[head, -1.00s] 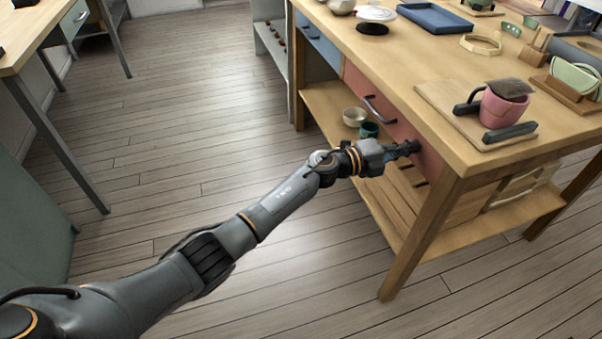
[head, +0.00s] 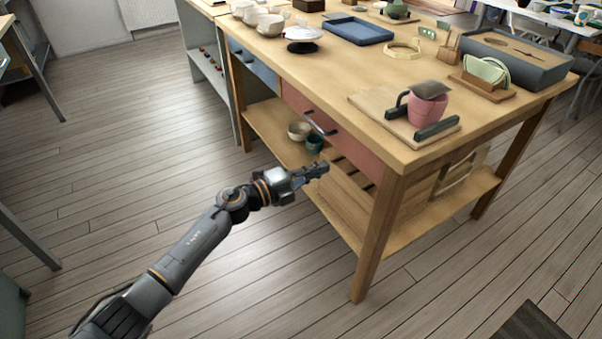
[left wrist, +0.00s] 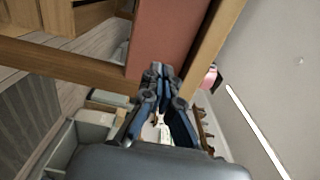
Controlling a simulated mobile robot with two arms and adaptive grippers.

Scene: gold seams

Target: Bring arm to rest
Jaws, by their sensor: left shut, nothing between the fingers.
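My left arm (head: 190,248) reaches in from the lower left in the head view. Its gripper (head: 318,168) is shut and empty, in front of the red drawer front of the wooden workbench (head: 330,130). In the left wrist view the gripper (left wrist: 158,72) shows with its fingertips together, near the red drawer panel (left wrist: 165,40). I cannot tell whether the fingertips touch the bench. My right gripper is in neither view.
The bench top holds a pink cup (head: 424,110) between black clamp-like bars on a board, a blue tray (head: 357,30) and a grey tray (head: 515,58). Two bowls stand on the lower shelf (head: 262,118). Open plank floor (head: 120,140) lies left of the bench.

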